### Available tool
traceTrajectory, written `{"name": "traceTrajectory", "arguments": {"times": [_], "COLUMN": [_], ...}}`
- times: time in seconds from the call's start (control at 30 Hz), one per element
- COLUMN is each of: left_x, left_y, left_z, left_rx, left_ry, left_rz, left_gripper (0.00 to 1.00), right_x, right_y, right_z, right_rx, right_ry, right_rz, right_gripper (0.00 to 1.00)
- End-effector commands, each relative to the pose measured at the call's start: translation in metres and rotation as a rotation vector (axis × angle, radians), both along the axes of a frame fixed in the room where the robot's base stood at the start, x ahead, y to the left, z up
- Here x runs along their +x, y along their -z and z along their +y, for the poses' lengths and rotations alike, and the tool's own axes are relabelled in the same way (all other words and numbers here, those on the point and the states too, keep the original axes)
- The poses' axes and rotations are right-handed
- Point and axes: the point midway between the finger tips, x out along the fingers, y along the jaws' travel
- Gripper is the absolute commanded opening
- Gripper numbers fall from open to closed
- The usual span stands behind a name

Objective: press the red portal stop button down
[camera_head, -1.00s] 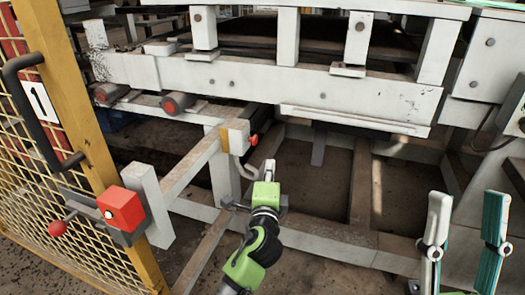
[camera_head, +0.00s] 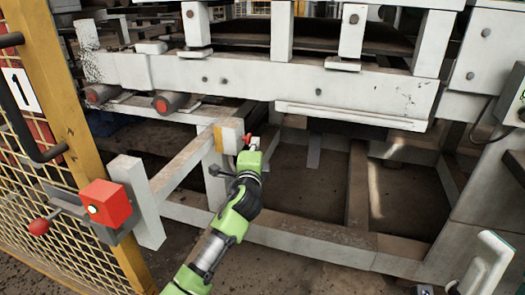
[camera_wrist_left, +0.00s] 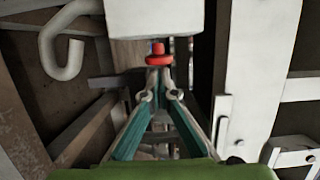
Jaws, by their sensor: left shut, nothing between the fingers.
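The red stop button (camera_head: 247,138) sticks out of the right side of a white box (camera_head: 229,134) with a yellow plate, on the white frame. In the left wrist view the red button (camera_wrist_left: 157,56) hangs below the white box (camera_wrist_left: 155,18), straight ahead of the fingertips. My left gripper (camera_head: 254,143) is shut and empty, its tips at the button in the head view. In the left wrist view its teal fingers (camera_wrist_left: 157,78) converge just short of the button; whether they touch is unclear. Part of my right gripper (camera_head: 485,264) shows at the lower right edge.
A yellow mesh gate (camera_head: 70,120) stands at left with a red box (camera_head: 105,203) and a red-knobbed lever (camera_head: 39,227). A long white beam (camera_head: 270,85) spans above the button. Low white rails (camera_head: 310,243) cross the floor.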

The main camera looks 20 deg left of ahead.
Motion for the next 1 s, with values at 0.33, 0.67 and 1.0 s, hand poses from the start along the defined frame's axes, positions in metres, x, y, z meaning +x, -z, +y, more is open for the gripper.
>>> {"name": "traceTrajectory", "arguments": {"times": [0.33, 0.67, 1.0], "left_x": [0.000, 0.000, 0.001], "left_y": [-0.001, -0.003, -0.002], "left_z": [0.003, 0.024, 0.029], "left_rx": [0.000, 0.002, 0.004], "left_ry": [0.000, -0.002, -0.011], "left_rz": [-0.001, 0.000, -0.001], "left_gripper": [0.00, 0.00, 0.00], "right_x": [0.000, 0.000, 0.000], "right_y": [0.000, -0.018, -0.016], "right_z": [0.000, 0.000, 0.000], "right_rx": [0.000, 0.000, 0.000], "right_ry": [0.000, 0.000, 0.000], "right_rz": [0.001, 0.001, -0.001], "right_gripper": [0.40, 0.40, 0.40]}}
